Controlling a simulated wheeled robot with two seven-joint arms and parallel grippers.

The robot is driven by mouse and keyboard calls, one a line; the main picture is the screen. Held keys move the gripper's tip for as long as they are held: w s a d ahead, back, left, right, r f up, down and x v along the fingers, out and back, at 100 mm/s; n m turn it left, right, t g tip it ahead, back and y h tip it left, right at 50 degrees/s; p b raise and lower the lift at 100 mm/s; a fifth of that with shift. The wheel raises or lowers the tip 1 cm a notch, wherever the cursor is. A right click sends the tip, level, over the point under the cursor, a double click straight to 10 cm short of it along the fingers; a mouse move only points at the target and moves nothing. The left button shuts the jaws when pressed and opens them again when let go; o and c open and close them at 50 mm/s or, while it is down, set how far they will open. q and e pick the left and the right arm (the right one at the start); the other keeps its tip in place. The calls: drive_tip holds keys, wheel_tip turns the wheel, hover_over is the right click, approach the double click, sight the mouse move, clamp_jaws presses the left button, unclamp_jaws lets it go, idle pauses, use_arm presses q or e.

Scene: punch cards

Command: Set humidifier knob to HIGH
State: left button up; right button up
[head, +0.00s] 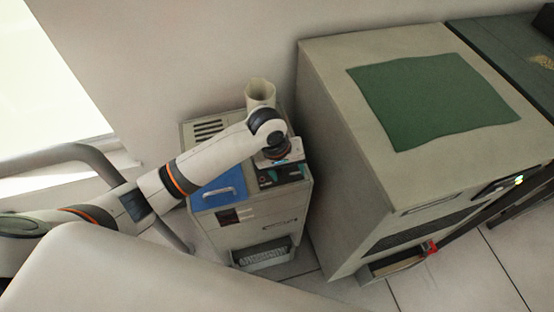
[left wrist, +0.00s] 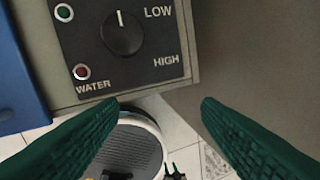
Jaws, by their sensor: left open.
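The humidifier (head: 268,213) is a beige box with a blue lid on top, against the wall. Its dark control panel shows in the left wrist view, with a black round knob (left wrist: 122,36). The knob's white mark points to the top of the picture. It is aimed at neither LOW, up and right of the knob, nor HIGH, down and right. My left gripper (left wrist: 160,104) is open, its two green fingers apart and empty. The fingertips appear below the knob in that view, not touching it. In the head view the left gripper (head: 284,167) is over the panel, partly hiding it. My right gripper is not seen.
A large beige cabinet (head: 340,130) with a green mat (head: 430,98) stands close on the right. A pale open cylinder (head: 261,92) rises at the humidifier's back. A green lamp (left wrist: 64,12) and a red WATER lamp (left wrist: 82,72) sit left of the knob.

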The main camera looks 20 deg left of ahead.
use_arm(q)
drive_tip(key=w+a+r+n+g+y, duration=0.1)
drive_tip(key=w+a+r+n+y, duration=0.1)
drive_tip(key=w+a+r+n, duration=0.4)
drive_tip(key=shift+m, duration=0.8)
drive_tip(key=f, duration=0.3)
drive_tip(key=d+f+b, duration=0.1)
drive_tip(key=f, duration=0.3)
drive_tip(key=s+f, duration=0.1)
drive_tip(key=f, duration=0.2)
drive_tip(key=shift+d+f+b, duration=0.35)
drive_tip(key=shift+b, duration=0.05)
